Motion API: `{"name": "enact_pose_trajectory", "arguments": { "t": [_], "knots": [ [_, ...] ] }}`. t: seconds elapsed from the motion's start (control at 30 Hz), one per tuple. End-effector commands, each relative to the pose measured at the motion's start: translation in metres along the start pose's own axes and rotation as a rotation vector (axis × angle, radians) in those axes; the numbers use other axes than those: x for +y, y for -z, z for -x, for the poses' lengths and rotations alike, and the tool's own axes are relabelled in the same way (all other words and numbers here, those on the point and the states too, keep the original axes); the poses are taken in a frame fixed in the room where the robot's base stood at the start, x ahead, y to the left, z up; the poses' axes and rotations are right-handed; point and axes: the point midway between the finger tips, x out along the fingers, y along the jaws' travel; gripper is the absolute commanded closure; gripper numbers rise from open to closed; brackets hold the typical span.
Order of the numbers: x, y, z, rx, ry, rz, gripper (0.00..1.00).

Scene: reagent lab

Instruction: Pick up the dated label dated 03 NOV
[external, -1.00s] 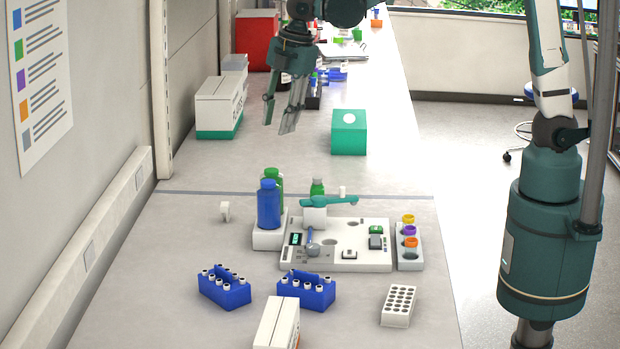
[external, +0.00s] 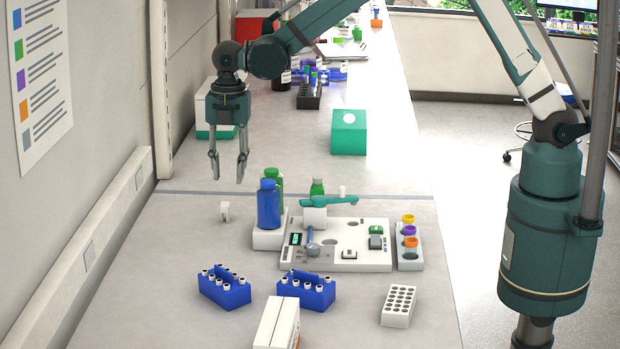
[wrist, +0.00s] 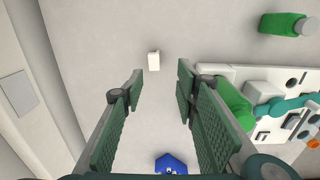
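A small white label piece (external: 225,211) stands on the bench left of the blue bottle. It also shows in the wrist view (wrist: 154,60), ahead of the gap between my fingertips. Another small white piece (external: 342,192) stands behind the white device. Both are too small to read, so I cannot tell which bears 03 NOV. My gripper (external: 228,180) points down in the air above and behind the left white piece. Its fingers are apart and empty, as the wrist view (wrist: 160,80) also shows.
The blue bottle (external: 269,208) and a green bottle (external: 274,176) stand right of the left white piece. The white device (external: 340,262) lies farther right. Blue vial racks (external: 224,290) are in front. The wall is at left; the bench around that piece is clear.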

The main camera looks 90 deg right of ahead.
Motion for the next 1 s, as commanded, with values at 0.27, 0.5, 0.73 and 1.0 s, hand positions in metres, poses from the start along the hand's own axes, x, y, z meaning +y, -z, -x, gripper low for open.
{"name": "enact_pose_trajectory", "arguments": {
  "t": [0.27, 0.5, 0.73, 1.0],
  "knots": [
    [0.013, 0.001, -0.024, 0.000, 0.024, 0.064, 0.70],
    [0.013, 0.002, -0.025, 0.000, 0.027, 0.070, 0.70],
    [0.013, 0.002, -0.028, 0.000, 0.026, 0.070, 0.70],
    [0.013, 0.001, -0.048, 0.000, 0.026, 0.069, 0.70]
  ]
}}
